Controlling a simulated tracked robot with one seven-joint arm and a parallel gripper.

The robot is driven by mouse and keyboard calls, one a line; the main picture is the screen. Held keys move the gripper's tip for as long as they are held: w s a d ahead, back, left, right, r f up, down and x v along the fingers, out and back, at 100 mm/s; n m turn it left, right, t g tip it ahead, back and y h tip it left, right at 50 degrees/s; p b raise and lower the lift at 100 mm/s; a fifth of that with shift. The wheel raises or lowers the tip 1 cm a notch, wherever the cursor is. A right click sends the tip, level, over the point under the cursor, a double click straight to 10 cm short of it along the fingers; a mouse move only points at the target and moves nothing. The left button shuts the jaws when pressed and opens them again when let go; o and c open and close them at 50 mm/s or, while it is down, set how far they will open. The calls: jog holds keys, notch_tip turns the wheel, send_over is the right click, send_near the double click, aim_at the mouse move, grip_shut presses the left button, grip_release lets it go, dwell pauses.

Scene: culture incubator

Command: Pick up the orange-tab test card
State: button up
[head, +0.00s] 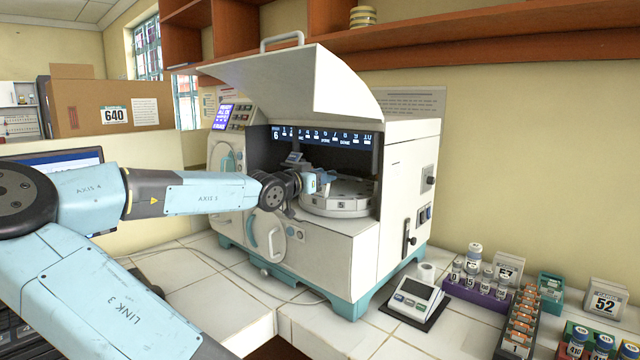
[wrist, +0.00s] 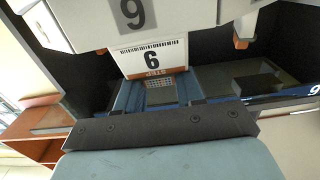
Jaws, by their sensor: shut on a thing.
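My gripper (wrist: 160,95) reaches into the open front of the white incubator (head: 400,185), at the rotating carousel (head: 340,205). In the wrist view its blue fingers are shut on the orange-tab test card (wrist: 153,58). A small patterned patch shows between the fingers. The grey-white carousel wall with a large digit is right beside the card; I cannot tell whether they touch. In the head view the card is too small to make out.
The raised lid (head: 300,85) hangs over the opening, and dark side walls stand close around my gripper. A purple vial rack (head: 475,295) and other racks stand to the right.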

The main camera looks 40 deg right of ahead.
jog(key=r, duration=0.4)
jog(key=shift+s+a, duration=0.1)
jog(key=shift+a, duration=0.25)
jog(key=s+a+r, duration=0.7)
jog(key=a+r, duration=0.2)
jog(key=a, duration=0.2)
jog(key=shift+s+a, duration=0.15)
